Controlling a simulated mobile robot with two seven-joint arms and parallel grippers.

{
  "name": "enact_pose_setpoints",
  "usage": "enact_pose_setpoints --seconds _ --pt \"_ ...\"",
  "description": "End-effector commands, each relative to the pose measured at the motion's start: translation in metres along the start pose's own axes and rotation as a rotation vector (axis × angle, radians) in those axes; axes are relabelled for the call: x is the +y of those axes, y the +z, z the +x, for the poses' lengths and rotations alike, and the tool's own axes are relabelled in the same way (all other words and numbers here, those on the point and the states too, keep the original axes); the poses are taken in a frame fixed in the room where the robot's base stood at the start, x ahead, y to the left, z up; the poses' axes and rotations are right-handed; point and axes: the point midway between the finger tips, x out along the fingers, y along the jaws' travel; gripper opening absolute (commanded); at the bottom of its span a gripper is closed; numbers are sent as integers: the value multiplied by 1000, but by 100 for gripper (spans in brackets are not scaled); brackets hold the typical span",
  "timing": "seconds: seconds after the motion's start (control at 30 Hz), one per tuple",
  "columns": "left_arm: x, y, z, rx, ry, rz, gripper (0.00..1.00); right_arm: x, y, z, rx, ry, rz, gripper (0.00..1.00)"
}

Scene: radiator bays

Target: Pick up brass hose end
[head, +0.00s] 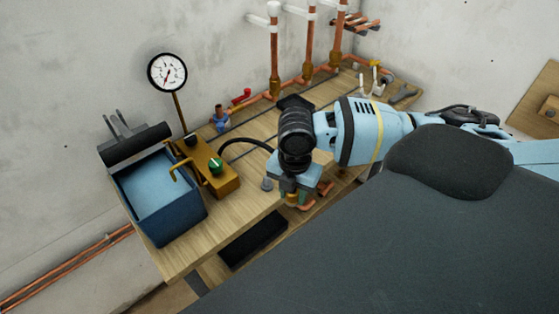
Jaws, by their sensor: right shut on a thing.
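My right gripper (292,194) points down at the front edge of the wooden bench. It is shut on a small brass-coloured piece (291,200), which I take to be the brass hose end; the fingers and wrist hide most of it. A black hose (243,142) arcs from the brass-coloured pump block (222,182) towards the gripper and passes out of sight behind it. My left gripper is not in view.
A blue open tank (180,229) stands left of the pump block, with a pressure gauge (167,72) behind. Vertical copper pipes (274,60) rise at the back. Copper fittings (325,188) lie beside the gripper. The bench (235,218) is clear at the front left.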

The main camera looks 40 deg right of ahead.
Motion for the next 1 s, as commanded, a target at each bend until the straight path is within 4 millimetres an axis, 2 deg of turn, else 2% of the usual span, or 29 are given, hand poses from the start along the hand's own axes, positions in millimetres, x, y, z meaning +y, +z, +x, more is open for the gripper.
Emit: enact_pose_setpoints --seconds 0.1,0.33,0.67,1.0 --pt "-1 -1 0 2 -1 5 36 -20 -9 -3 -1 0 0 18" --pt "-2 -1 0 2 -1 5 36 -42 -21 -4 -1 1 0 18" --pt "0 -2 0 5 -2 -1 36 -46 -23 -6 -1 2 1 18" --pt "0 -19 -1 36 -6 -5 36 -46 -23 -17 -2 3 1 18"
